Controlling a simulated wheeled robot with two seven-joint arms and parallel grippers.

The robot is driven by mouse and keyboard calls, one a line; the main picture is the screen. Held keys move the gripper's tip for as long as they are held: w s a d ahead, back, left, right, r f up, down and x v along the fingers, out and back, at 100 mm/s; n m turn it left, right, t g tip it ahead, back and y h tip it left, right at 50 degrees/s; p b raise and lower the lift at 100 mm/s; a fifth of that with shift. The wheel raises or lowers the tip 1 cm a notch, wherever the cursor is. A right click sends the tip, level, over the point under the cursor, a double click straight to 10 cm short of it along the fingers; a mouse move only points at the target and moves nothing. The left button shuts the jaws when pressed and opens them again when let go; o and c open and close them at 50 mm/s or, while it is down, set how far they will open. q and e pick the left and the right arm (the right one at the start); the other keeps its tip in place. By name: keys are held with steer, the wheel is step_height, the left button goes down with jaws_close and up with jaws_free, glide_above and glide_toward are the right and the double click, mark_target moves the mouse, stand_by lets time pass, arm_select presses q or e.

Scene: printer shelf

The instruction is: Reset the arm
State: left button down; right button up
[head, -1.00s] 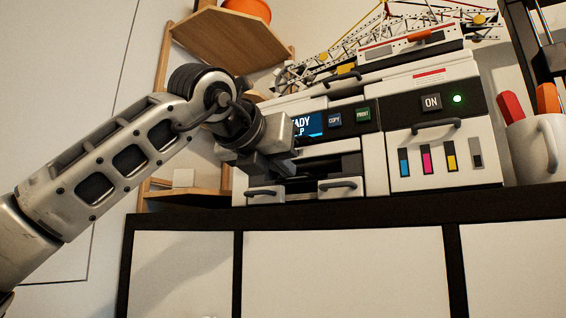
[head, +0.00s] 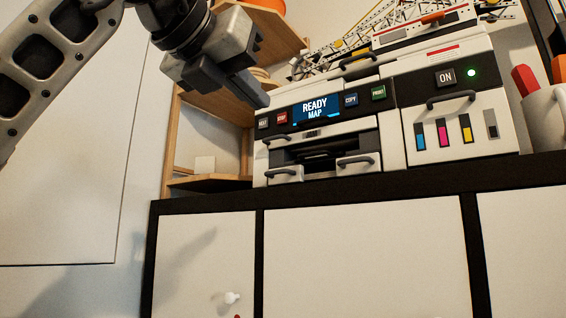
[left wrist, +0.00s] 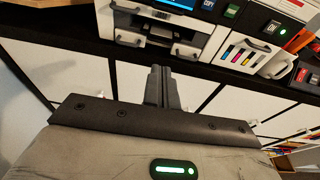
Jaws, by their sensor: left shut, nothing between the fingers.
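My left gripper (head: 258,96) is up at the top of the head view, in front of the printer's left end and the wooden shelf. Its fingers are together and empty. In the left wrist view the closed fingers (left wrist: 160,86) point up toward the cabinet and printer. The white and black printer (head: 398,140) stands on the cabinet. Its screen (head: 316,108) reads READY MAP, and a green light (head: 471,72) glows by the ON button (head: 446,77). I cannot tell whether the fingers touch anything. My right gripper is out of view.
The dark cabinet top (head: 350,184) runs under the printer, with pale door panels below. A wooden shelf (head: 206,183) stands at the left, a white mug (head: 545,118) at the right. A model crane (head: 370,30) is on top. The space before the cabinet doors looks clear.

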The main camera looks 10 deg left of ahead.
arm_select(q)
steer(key=w+d+f+m+g+h, duration=0.25)
steer(key=d+f+g+h, duration=0.2)
steer(key=f, duration=0.45)
steer(key=w+d+f+m+g+h, duration=0.1)
steer(key=w+d+f+g+h, duration=0.25)
steer(key=d+f, duration=0.35)
step_height(320, 180, down, 17)
steer(key=n+g+h, duration=0.1)
steer(key=n+h, duration=0.7)
steer(key=n, duration=0.1)
steer(key=a+f+n+t+y, duration=0.6)
steer(key=f+n+t+y, duration=0.1)
steer(key=f+n, duration=0.5)
steer(key=a+f+n+t+y, duration=0.5)
steer(key=f+n+t+y, duration=0.15)
steer(key=f+n, duration=0.6)
steer(key=s+a+f+n+g+y, duration=0.3)
steer(key=s+f+n+g, duration=0.1)
steer(key=s+f, duration=0.6)
steer(key=s+a+f+n+g+y, duration=0.3)
steer(key=s+f, duration=0.7)
steer(key=f, duration=0.4)
steer(key=shift+a+f+n+g, duration=0.3)
steer(key=shift+n+g, duration=0.15)
steer(key=shift+n, duration=0.55)
